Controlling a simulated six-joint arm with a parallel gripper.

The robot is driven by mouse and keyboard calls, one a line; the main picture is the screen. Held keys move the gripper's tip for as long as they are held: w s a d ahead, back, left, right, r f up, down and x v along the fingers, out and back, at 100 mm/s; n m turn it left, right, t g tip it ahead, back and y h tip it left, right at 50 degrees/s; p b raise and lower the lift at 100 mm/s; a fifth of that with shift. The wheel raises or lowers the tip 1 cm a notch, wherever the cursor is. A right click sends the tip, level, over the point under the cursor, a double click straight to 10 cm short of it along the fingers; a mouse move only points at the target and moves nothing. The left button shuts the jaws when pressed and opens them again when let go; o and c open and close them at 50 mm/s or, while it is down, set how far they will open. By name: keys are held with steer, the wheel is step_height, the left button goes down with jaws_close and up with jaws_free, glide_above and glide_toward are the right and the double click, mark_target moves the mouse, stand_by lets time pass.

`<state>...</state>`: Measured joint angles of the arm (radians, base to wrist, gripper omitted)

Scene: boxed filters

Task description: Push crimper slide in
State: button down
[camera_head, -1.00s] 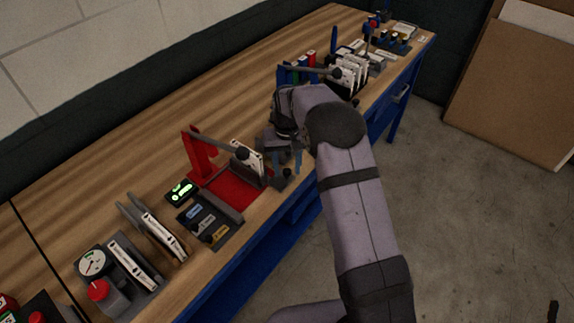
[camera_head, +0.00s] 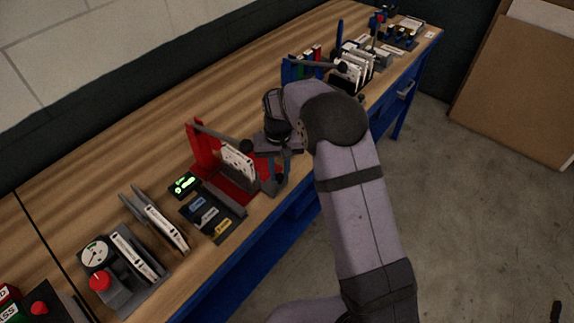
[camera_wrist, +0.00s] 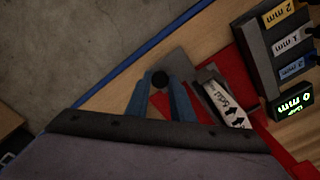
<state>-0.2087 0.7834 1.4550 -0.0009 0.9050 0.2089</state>
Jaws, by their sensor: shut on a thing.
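The crimper is a red press (camera_head: 200,148) with an upright post, a grey lever ending in a dark knob, and a red base. A white boxed filter (camera_head: 237,162) with printed labels stands upright on it, under the lever. In the wrist view the filter (camera_wrist: 225,108) shows its arrows beside the grey slide plate (camera_wrist: 178,66). The slide's black knob (camera_wrist: 160,78) sits between the blue fingertips of my gripper (camera_wrist: 160,92), which is shut on it. In the head view my gripper (camera_head: 276,176) is at the crimper's front right; the arm partly hides it.
A dark panel (camera_head: 212,212) with mm labels and a lit green display (camera_head: 184,184) lies left of the crimper. Racks with filters and a gauge (camera_head: 95,253) stand further left. A blue press (camera_head: 291,70) stands behind my arm. The table's front edge is close.

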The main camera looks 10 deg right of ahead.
mark_target(273, 190)
steer(key=shift+s+a, duration=1.25)
steer(key=shift+a, duration=0.05)
steer(key=c, duration=1.5)
jaws_free()
steer(key=shift+s+a, duration=0.1)
steer(key=shift+c, duration=0.2)
steer(key=shift+d, duration=0.2)
steer(key=w+d, duration=0.3)
steer(key=w+d+p, duration=0.1)
steer(key=w+d, duration=0.2)
steer(key=shift+w+d, duration=0.15)
steer(key=shift+w, duration=0.1)
step_height(273, 190, up, 7)
steer(key=b, duration=0.3)
steer(key=s+d+f+b, duration=0.1)
steer(key=s+d+f, duration=0.1)
steer(key=s, duration=0.8)
steer(key=s+d+f+b, duration=0.2)
steer(key=s+f, duration=0.1)
steer(key=s, duration=0.7)
steer(key=s+d+f+b, duration=0.2)
steer(key=s, duration=0.8)
steer(key=shift+d+f, duration=0.15)
steer(key=shift+f, duration=0.1)
